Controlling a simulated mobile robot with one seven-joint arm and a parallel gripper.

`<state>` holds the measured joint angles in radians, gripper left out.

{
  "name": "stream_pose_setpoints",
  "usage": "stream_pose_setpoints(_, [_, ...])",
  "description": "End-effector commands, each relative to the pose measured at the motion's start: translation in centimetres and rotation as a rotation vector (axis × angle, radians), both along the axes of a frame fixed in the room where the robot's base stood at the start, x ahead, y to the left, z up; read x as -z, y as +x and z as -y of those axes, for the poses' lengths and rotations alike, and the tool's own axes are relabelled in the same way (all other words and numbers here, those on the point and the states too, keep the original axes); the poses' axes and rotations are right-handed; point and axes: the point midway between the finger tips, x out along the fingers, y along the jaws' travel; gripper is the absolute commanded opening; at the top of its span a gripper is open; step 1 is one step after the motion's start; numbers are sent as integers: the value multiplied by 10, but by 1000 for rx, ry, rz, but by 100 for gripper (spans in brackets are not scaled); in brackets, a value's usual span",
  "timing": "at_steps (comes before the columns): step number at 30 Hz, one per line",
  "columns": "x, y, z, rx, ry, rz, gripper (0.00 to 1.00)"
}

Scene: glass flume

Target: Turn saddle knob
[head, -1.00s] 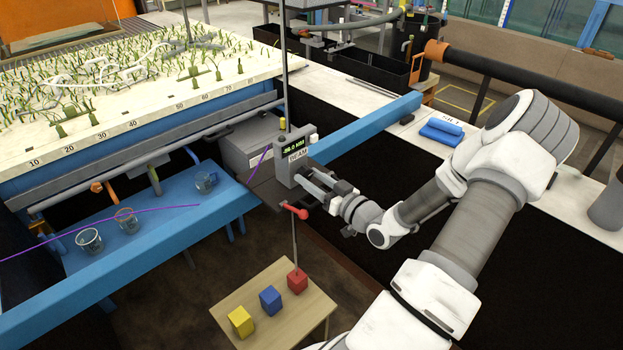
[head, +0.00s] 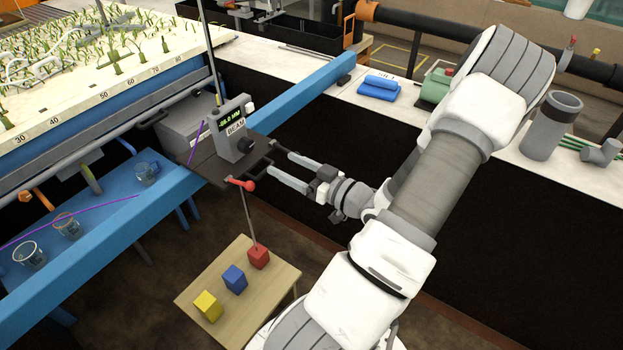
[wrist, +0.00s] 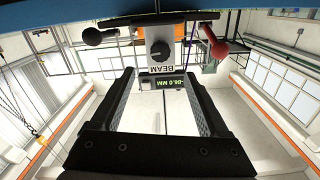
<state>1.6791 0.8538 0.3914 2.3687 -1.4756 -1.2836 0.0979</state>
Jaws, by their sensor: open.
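The saddle knob (head: 245,145) is a small dark round knob on the front of the grey BEAM unit (head: 226,143), below its lit display (head: 230,117). In the wrist view the knob (wrist: 159,50) shows upside down with a light pointer mark, beyond the fingertips and roughly centred between them. The display (wrist: 168,83) there reads 86.0 MM; any sign is hard to tell. My gripper (head: 272,158) is open and empty, its two fingers pointing at the knob from the front right, with a gap between. The gripper also shows in the wrist view (wrist: 160,78).
A red-ended lever (head: 247,185) sticks out below the knob, near my lower finger. A black ball end (wrist: 91,37) shows in the wrist view. A blue rail (head: 300,103) runs behind. A small wooden table (head: 262,290) with red, blue and yellow blocks stands below.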

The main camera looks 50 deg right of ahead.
Motion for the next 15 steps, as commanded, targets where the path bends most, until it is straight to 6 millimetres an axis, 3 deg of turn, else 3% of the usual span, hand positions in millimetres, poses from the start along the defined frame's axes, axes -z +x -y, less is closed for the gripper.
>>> stream_pose_setpoints(6, [1,-45,4,3,0,0,78])
stream_pose_setpoints(15, [0,-67,5,-1,0,1,78])
